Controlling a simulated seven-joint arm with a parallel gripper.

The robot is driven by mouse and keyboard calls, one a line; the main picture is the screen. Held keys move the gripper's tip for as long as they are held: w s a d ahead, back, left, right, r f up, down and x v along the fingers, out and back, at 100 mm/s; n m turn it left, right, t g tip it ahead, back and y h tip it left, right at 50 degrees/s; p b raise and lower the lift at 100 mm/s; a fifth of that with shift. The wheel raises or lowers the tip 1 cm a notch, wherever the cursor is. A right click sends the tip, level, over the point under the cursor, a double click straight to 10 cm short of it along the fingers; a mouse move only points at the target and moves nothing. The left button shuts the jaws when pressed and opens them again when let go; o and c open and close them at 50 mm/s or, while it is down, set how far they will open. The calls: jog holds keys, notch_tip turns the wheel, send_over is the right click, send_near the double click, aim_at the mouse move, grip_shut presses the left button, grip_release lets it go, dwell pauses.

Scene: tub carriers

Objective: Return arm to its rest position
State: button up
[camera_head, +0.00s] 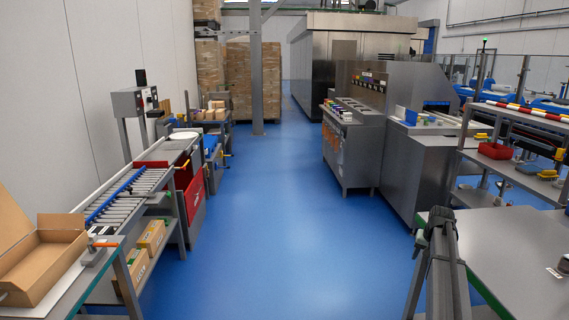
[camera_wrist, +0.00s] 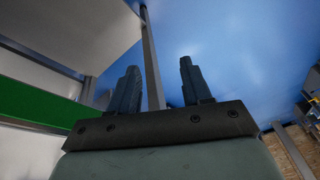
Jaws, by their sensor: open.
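My gripper (camera_wrist: 158,68) is open in the wrist view, with its two dark fingers apart and nothing held between them. A grey post shows behind the gap between the fingers. In the head view my dark grey arm (camera_head: 447,270) stands at the lower right, beside the left edge of a grey table (camera_head: 520,255). The fingers are too small to make out in the head view. I cannot tell from these frames whether the arm touches the table.
An open cardboard box (camera_head: 40,260) lies on the bench at the left, next to a roller conveyor (camera_head: 130,190). A grey shelf rack with a red bin (camera_head: 495,150) stands at the right. The blue floor (camera_head: 270,220) in the middle is clear.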

jog(key=s+a+f+n+g, duration=0.1)
jog(key=s+a+f+g, duration=0.1)
jog(key=s+a+f, duration=0.7)
jog(key=s+a+f+n+g+y, duration=0.1)
jog(key=s+a+f, duration=0.3)
jog(key=a+f, duration=0.55)
jog(key=s+a+f+n+g, duration=0.15)
jog(key=s+a+f, duration=0.45)
jog(key=f, duration=0.7)
jog(key=s+a+f+g, duration=0.1)
jog(key=s+a+f, duration=0.3)
jog(key=s, duration=0.8)
jog(key=s+a+f+n+g, duration=0.1)
jog(key=s+a, duration=0.4)
jog(key=s, duration=0.7)
jog(key=s+a+f+n+g, duration=0.1)
jog(key=s+a+f+g, duration=0.2)
jog(key=s, duration=0.9)
notch_tip(320, 180, down, 4)
jog(key=shift+s+a+r+h, duration=0.15)
jog(key=shift+s+a+h, duration=0.2)
jog(key=shift+a, duration=0.7)
